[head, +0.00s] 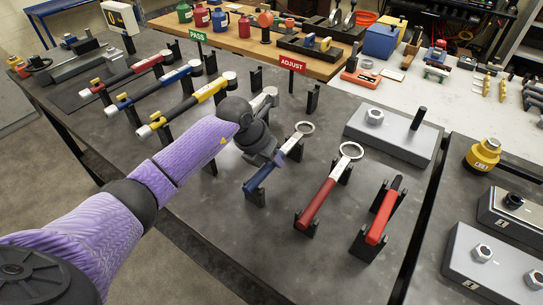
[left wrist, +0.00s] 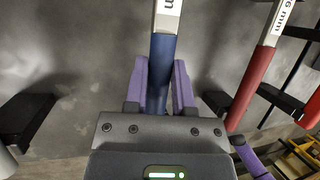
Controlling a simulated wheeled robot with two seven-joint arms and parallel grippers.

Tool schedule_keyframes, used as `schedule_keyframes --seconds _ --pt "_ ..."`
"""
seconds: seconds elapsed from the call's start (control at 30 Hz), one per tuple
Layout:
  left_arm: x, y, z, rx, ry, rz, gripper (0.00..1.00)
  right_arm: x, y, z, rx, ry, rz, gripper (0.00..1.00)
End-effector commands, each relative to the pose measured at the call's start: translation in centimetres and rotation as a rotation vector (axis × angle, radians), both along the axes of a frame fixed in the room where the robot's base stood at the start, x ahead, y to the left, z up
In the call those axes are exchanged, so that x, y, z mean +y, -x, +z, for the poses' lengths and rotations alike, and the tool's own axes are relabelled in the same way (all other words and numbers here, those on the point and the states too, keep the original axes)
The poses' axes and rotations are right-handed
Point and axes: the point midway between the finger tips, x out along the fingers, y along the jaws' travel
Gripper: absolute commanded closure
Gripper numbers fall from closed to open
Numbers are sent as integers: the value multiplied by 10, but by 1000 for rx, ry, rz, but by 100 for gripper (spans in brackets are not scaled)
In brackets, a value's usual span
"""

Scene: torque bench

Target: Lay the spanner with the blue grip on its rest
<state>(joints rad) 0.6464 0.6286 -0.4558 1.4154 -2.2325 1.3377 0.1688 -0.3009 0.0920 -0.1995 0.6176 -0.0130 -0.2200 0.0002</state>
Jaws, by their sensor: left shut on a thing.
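The spanner with the blue grip (head: 259,178) has a bright shaft and a ring end (head: 304,127) pointing away from me. My left gripper (head: 279,157) reaches over it from the left in the head view. In the left wrist view, the purple fingers (left wrist: 164,88) are shut on either side of the blue grip (left wrist: 163,65). Its black rest (head: 254,197) shows at the near end of the grip, with another upright near the ring end. I cannot tell whether the spanner touches the rest or hangs just above it. My right gripper is not in view.
A red-gripped ring spanner (head: 317,203) lies on black supports to the right, with a shorter red-and-black tool (head: 382,212) beyond it. A grey block (head: 395,135) is behind. The bench front is clear.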

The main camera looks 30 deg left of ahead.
Motion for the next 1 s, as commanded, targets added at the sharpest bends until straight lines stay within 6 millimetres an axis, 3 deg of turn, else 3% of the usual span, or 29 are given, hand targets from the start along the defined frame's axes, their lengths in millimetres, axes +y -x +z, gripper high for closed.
schedule_keyframes --seconds 0.3,0.33,0.5,0.77,1.0 --pt "0 0 -4 -2 0 0 100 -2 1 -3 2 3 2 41" --pt "0 0 -4 -2 1 0 65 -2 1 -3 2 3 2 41" --pt "0 0 -4 -2 1 0 29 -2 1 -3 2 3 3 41" --pt "1 1 -3 0 0 0 28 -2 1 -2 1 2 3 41" --pt "14 20 48 -4 -3 -1 28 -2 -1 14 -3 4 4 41"
